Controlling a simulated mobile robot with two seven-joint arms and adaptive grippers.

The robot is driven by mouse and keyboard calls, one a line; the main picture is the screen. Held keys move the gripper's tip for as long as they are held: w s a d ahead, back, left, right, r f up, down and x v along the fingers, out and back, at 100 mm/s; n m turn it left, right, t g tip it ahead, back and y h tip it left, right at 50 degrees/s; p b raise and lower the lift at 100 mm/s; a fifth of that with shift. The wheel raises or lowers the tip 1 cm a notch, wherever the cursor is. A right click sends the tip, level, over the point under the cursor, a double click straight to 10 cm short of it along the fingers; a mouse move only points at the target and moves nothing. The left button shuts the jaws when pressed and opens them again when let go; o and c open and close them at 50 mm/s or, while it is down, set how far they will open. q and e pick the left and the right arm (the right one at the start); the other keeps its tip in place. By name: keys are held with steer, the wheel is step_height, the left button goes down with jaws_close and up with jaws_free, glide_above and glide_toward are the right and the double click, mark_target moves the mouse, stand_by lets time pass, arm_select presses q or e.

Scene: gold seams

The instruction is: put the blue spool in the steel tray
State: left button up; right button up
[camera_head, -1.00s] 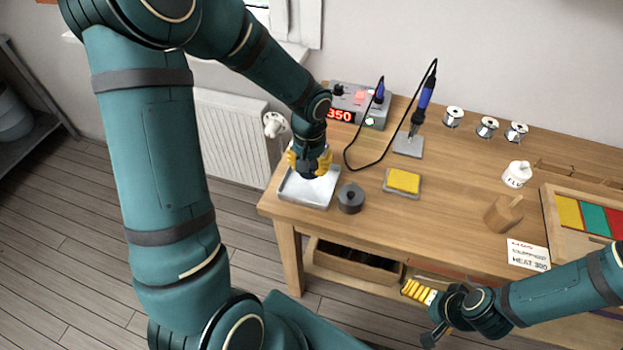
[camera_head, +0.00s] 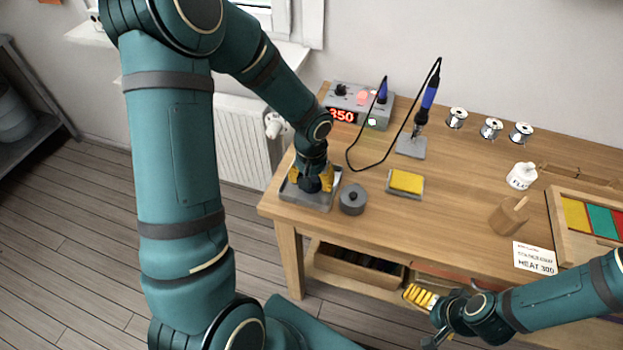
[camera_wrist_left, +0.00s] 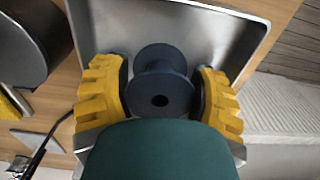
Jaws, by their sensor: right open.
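The blue spool (camera_head: 310,185) is dark blue and sits between the yellow fingers of my left gripper (camera_head: 311,180), over the steel tray (camera_head: 303,201). In the left wrist view the spool (camera_wrist_left: 162,90) fills the gap between both fingers (camera_wrist_left: 160,95), which look closed against its sides. The tray's shiny floor and rim (camera_wrist_left: 225,28) lie just beyond the spool. The spool is low in the tray; I cannot tell whether it touches the floor. My right gripper (camera_head: 420,296) is open and empty, in front of the table's front edge.
A dark grey lidded pot (camera_head: 352,199) stands close to the tray's right side. A yellow sponge (camera_head: 406,182) in its holder, a soldering station (camera_head: 357,105) and an iron on its stand (camera_head: 425,105) lie beyond. Several small spools line the back. The table's middle is clear.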

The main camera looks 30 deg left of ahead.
arm_select(q)
steer(key=shift+o, duration=0.2)
steer(key=shift+r, duration=0.2)
step_height(320, 180, up, 12)
steer(key=p, duration=0.3)
arm_select(e)
step_height(320, 180, up, 3)
steer(key=shift+w+r, duration=0.1)
stand_by(0.3)
